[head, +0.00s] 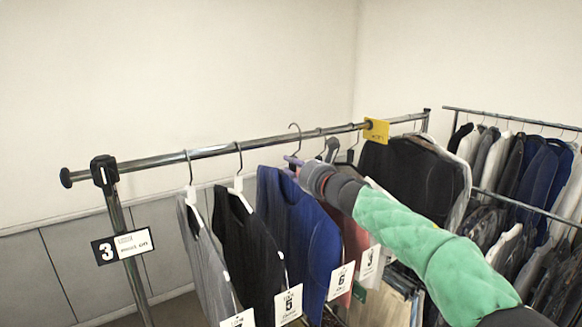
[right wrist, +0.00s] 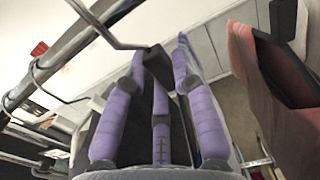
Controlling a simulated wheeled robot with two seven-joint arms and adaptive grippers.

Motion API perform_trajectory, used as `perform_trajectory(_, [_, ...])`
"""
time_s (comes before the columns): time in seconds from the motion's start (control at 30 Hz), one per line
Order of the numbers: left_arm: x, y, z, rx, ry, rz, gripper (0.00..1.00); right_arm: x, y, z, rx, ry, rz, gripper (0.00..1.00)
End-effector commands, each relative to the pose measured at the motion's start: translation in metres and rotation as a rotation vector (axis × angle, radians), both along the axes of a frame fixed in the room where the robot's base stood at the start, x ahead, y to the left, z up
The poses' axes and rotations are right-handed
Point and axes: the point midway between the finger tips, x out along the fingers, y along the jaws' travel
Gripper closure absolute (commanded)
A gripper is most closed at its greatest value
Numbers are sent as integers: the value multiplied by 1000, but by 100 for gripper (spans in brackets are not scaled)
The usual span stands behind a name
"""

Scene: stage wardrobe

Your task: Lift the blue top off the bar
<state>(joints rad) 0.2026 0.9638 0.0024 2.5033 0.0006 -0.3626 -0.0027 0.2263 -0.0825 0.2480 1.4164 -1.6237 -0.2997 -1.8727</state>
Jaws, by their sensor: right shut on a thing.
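The blue top (head: 298,225) hangs from its hanger among other garments at the metal bar (head: 215,151). My right gripper (head: 292,161), with purple fingers, reaches in from the right and is shut on the hanger's neck just above the top. In the right wrist view the dark hanger neck (right wrist: 159,66) sits between the fingers. The wire hook (head: 295,127) rises higher over the bar than the neighbouring hooks; whether it still touches the bar I cannot tell. A card numbered 6 (head: 341,281) hangs at the top's lower right. My left gripper is not in view.
A black garment (head: 250,245) and a grey one (head: 205,255) hang close on the left. A reddish garment (right wrist: 270,95) and dark jackets (head: 412,180) hang on the right. A yellow tag (head: 376,130) is on the bar. A second full rack (head: 535,160) stands at right.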

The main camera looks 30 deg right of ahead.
Motion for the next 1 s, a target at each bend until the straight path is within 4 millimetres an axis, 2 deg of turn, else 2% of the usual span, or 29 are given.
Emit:
perform_trajectory(0.7, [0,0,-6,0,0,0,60,-31,-2,1,0,-2,0,100])
perform_trajectory(1.0, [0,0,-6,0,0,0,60,-35,-3,1,0,-1,0,100])
